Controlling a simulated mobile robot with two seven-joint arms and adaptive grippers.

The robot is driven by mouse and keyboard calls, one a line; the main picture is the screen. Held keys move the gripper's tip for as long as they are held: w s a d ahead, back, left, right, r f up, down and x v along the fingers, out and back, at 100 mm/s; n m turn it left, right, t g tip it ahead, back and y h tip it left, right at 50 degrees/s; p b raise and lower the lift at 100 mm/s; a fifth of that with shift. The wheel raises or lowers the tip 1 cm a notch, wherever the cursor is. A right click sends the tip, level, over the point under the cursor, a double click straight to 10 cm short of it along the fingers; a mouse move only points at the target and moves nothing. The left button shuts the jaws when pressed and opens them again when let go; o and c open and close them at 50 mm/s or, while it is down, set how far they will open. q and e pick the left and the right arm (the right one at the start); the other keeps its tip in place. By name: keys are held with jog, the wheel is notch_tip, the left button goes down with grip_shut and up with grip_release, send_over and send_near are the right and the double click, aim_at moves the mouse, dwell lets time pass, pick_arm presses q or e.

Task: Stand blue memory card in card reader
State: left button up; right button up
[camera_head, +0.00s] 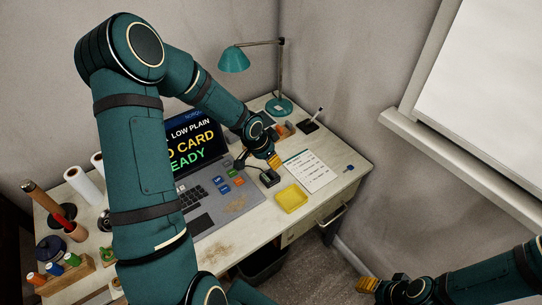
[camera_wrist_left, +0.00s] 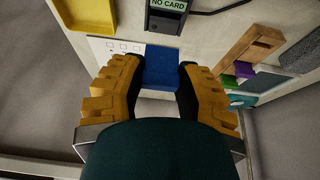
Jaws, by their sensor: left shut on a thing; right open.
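My left gripper (camera_head: 273,161) is shut on the blue memory card, just behind the card reader (camera_head: 269,178) in the head view. In the left wrist view the blue memory card (camera_wrist_left: 160,66) sits between the two yellow fingers. The black card reader (camera_wrist_left: 166,18) shows a "NO CARD" label at the top of that view, beyond the card. I cannot tell the exact gap between card and reader. The card cannot be made out in the head view. My right gripper (camera_head: 367,285) is open and empty at the lower right, away from the desk.
A yellow tray (camera_head: 291,198) lies in front of the reader, with a printed sheet (camera_head: 310,170) to its right. A laptop (camera_head: 207,200) with small cards on it stands left. A teal lamp (camera_head: 278,105) stands behind. A wooden rack (camera_wrist_left: 246,50) shows in the wrist view.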

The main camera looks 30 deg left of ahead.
aim_at(272, 174)
pick_arm(q)
jog(key=shift+a+f+b, duration=0.1)
jog(key=shift+f+b, duration=0.5)
jog(key=shift+f, duration=0.1)
jog(key=shift+f+b, duration=1.25)
jog(key=shift+f, duration=0.3)
jog(key=shift+f+b, duration=0.85)
jog(key=shift+f, duration=0.25)
jog(key=o, duration=0.8)
jog(key=o, duration=0.4)
jog(key=shift+r, duration=0.1)
